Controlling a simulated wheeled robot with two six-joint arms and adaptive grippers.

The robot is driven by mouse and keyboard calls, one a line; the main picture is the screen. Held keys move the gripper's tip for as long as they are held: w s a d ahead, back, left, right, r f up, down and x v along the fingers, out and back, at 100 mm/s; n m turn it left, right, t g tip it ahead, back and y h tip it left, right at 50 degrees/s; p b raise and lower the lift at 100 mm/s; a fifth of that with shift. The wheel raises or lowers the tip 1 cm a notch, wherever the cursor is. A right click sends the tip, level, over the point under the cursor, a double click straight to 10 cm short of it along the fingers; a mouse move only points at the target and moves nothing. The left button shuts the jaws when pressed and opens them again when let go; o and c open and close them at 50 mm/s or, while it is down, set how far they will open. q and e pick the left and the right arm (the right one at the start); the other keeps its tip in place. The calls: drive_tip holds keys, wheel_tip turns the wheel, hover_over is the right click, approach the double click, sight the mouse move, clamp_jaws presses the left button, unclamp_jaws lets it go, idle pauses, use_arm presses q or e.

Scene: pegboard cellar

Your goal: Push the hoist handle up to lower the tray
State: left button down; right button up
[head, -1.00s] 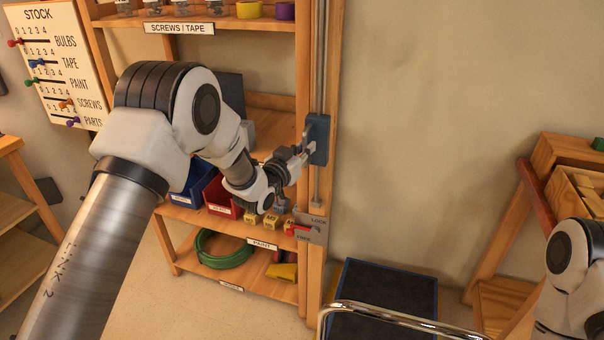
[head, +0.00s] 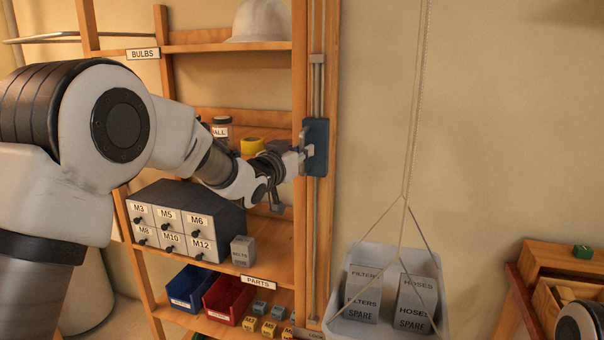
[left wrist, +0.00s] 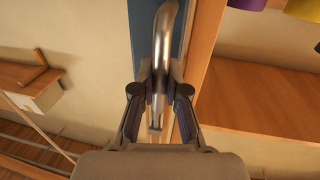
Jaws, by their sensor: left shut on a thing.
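The hoist handle is a bent metal bar on a blue plate (head: 317,148), which rides on the vertical rail of the shelf's right post. My left gripper (head: 298,160) is at the handle, shut on it. In the left wrist view the shiny handle (left wrist: 163,40) runs between the two fingers (left wrist: 160,95). The pale grey tray (head: 345,327) hangs on cords right of the post, holding two grey boxes marked FILTERS SPARE (head: 362,294) and HOSES SPARE (head: 411,303). My right gripper is out of view; only part of that arm shows at lower right.
The wooden shelf left of the post holds a drawer cabinet (head: 180,222), a small grey box (head: 243,251), blue (head: 190,289) and red (head: 228,299) bins and a white helmet (head: 260,20). A wooden rack (head: 562,268) stands at right. The wall between is clear.

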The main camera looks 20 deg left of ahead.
use_arm(q)
wheel_tip(320, 180, up, 7)
drive_tip(key=p, duration=0.2)
drive_tip(key=shift+r+p, duration=0.1)
drive_tip(key=shift+p, duration=0.2)
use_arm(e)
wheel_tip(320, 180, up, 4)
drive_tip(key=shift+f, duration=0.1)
use_arm(q)
drive_tip(key=c, duration=1.2)
unclamp_jaws()
drive_tip(key=shift+s+a, duration=0.1)
drive_tip(key=shift+s, duration=0.05)
approach(301, 133)
drive_tip(key=r, duration=0.1)
drive_tip(key=s, duration=0.1)
drive_tip(key=r, duration=0.1)
drive_tip(key=shift+s+a+r, duration=0.25)
drive_tip(key=shift+r, duration=0.1)
